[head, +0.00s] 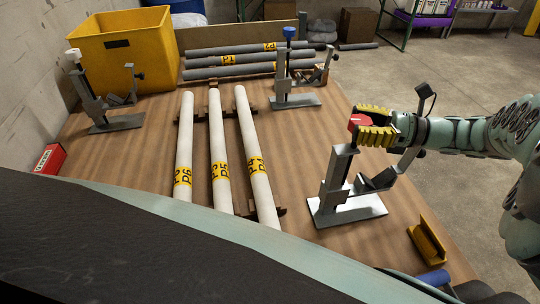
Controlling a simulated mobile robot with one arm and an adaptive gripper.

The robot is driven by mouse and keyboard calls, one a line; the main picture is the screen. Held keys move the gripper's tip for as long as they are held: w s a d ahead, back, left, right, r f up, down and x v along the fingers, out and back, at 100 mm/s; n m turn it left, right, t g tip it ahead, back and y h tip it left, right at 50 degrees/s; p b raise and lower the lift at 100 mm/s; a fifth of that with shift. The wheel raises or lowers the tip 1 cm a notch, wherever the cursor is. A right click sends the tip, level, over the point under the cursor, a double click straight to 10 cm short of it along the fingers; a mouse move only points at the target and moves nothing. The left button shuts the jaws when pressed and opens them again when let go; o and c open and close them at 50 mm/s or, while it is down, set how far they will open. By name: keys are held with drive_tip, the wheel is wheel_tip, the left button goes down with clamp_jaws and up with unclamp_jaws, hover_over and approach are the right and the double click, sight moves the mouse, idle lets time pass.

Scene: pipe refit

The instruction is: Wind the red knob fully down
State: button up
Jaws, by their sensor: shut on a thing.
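The red knob (358,122) sits on top of the near right clamp stand (350,207), whose grey metal base rests on the wooden table. My gripper (372,125) comes in from the right with yellow ribbed fingers. It is shut on the red knob, with one finger behind it and one in front. Part of the knob shows at the left, beyond the fingertips; the rest is hidden between them. The stand's upright post is below the knob, and its angled cradle is to the right of the post.
A stand with a blue knob (290,34) and one with a white knob (73,55) are farther back. Pale pipes (219,150) lie mid-table; grey pipes (228,72) lie behind. A yellow bin (122,50), red box (49,158) and yellow angled piece (427,243) are on the table.

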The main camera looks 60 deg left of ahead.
drive_tip(key=shift+n+g+h+b, duration=0.4)
drive_tip(key=shift+h+b, duration=0.1)
drive_tip(key=shift+b, duration=0.25)
drive_tip(key=o, duration=1.2)
drive_tip(key=shift+r, duration=0.15)
drive_tip(key=shift+r, duration=4.85)
